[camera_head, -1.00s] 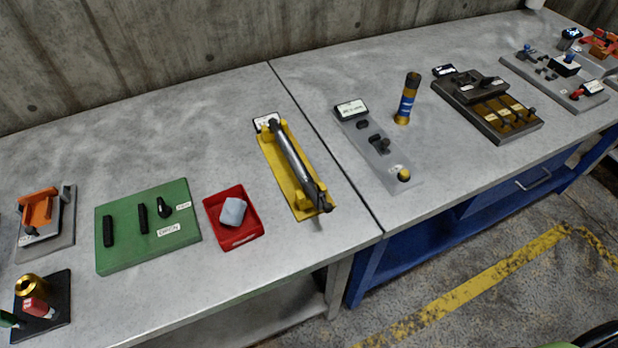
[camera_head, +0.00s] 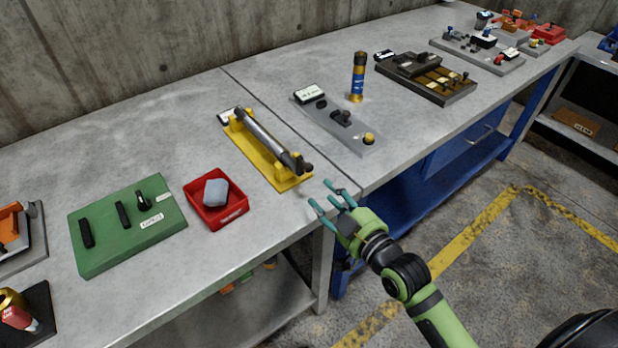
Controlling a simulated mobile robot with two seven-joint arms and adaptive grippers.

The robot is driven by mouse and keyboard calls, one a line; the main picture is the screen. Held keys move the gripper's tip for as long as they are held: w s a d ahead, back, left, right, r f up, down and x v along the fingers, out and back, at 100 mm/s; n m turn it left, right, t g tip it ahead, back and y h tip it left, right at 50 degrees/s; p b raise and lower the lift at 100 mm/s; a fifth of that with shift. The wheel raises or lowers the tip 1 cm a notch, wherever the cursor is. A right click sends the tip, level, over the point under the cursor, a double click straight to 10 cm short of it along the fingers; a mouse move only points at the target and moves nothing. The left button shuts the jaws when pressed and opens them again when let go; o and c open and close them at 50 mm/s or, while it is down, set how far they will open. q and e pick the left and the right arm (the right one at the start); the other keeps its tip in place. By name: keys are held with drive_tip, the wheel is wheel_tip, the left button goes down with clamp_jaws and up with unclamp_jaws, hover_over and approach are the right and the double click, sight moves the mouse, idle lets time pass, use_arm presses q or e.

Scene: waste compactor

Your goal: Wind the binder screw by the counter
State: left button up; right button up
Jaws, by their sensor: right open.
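A yellow fixture (camera_head: 262,160) stands on the grey bench and bears a long grey metal cylinder (camera_head: 265,138), with a dark end piece at its near right end. This may be the binder screw; I cannot tell for sure. A small white label plate (camera_head: 230,116) lies at its far end. No counter can be made out clearly. My right gripper (camera_head: 321,194) has its teal fingers apart and empty, near the bench's front edge. It is just right of and nearer than the fixture's near end, apart from it. My left gripper is not in view.
A red tray (camera_head: 238,210) with a grey-blue block (camera_head: 216,191) and a green panel (camera_head: 100,249) stand to the left. A grey switch plate (camera_head: 364,149), a blue-and-gold cylinder (camera_head: 358,78) and a dark board (camera_head: 431,92) stand to the right. Bare bench lies behind.

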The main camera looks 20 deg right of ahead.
sight(310, 170)
drive_tip(key=shift+t, duration=0.6)
drive_tip(key=w+r, duration=0.1)
drive_tip(key=w, duration=0.1)
drive_tip(key=w+a+r+p, duration=0.1)
drive_tip(key=w, duration=0.1)
drive_tip(key=w+a, duration=0.1)
drive_tip(key=w, duration=0.2)
drive_tip(key=shift+r, duration=0.4)
drive_tip(key=shift+s, duration=0.1)
clamp_jaws()
